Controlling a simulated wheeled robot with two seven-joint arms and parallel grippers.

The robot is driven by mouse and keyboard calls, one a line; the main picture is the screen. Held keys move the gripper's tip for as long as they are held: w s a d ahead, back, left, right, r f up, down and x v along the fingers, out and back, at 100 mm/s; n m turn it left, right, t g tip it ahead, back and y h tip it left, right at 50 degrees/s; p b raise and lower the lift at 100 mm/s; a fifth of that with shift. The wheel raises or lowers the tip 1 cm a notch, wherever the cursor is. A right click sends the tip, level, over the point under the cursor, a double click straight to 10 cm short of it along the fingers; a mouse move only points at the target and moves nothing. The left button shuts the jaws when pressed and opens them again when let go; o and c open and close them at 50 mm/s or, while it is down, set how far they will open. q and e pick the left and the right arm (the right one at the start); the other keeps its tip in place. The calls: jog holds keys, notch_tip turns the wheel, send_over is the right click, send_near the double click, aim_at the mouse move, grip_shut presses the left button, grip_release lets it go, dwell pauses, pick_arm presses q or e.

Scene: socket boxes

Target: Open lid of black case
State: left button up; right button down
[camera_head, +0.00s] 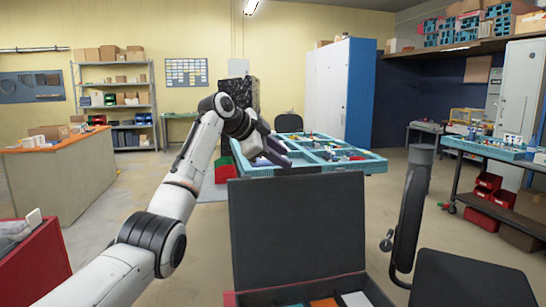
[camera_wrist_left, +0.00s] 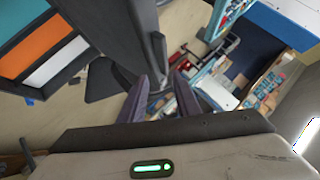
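The black case stands in the lower middle of the head view, with its dark lid (camera_head: 298,228) raised upright. Part of its open base shows below, with teal, orange and white pieces inside. In the left wrist view the lid (camera_wrist_left: 108,35) is a dark panel beside the base with teal, orange and white sections (camera_wrist_left: 45,42). My left gripper (camera_head: 280,158) is beyond the lid's top edge in the head view. Its two fingers (camera_wrist_left: 160,82) are apart with nothing held between them, near the lid; contact cannot be told. My right gripper is out of view.
A blue-rimmed table of compartments (camera_head: 376,163) stands behind the lid. A black chair (camera_head: 470,283) is at the lower right. A red box (camera_head: 38,272) is at the lower left, and a workbench (camera_head: 60,180) stands farther back.

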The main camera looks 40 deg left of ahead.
pick_arm(q)
jog(key=v, duration=0.3)
jog(key=shift+s+a+r+b, duration=0.1)
jog(key=shift+s+r+b, duration=0.15)
jog(key=shift+s+b, duration=0.1)
